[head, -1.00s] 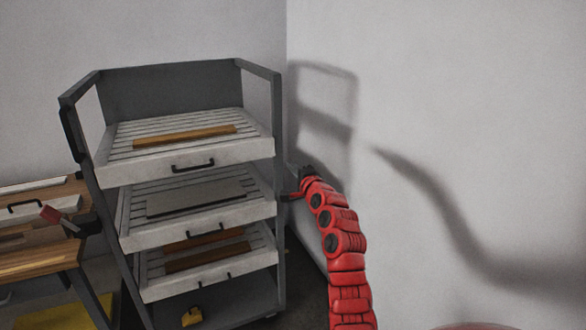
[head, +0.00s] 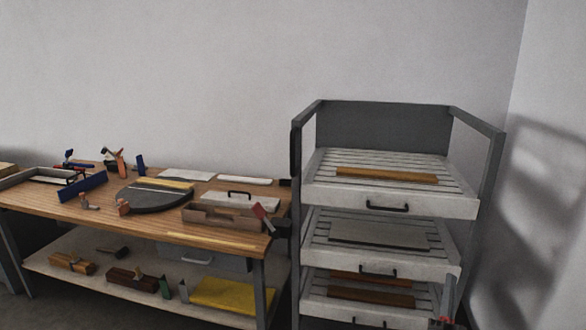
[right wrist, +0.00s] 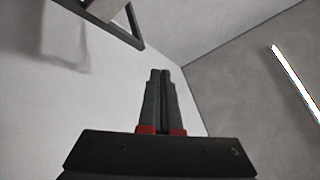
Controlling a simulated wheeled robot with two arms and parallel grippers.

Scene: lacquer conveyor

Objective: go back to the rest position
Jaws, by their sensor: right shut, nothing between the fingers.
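My right gripper (right wrist: 160,76) shows in the right wrist view with its two dark fingers together and nothing between them. It points up toward the wall and ceiling. My left gripper is in neither view.
A grey rack (head: 384,128) with slatted drawers holding boards stands at the right, near the wall corner. A wooden workbench (head: 225,232) with tools stands left of it. A dark frame corner (right wrist: 128,30) shows upper left in the right wrist view.

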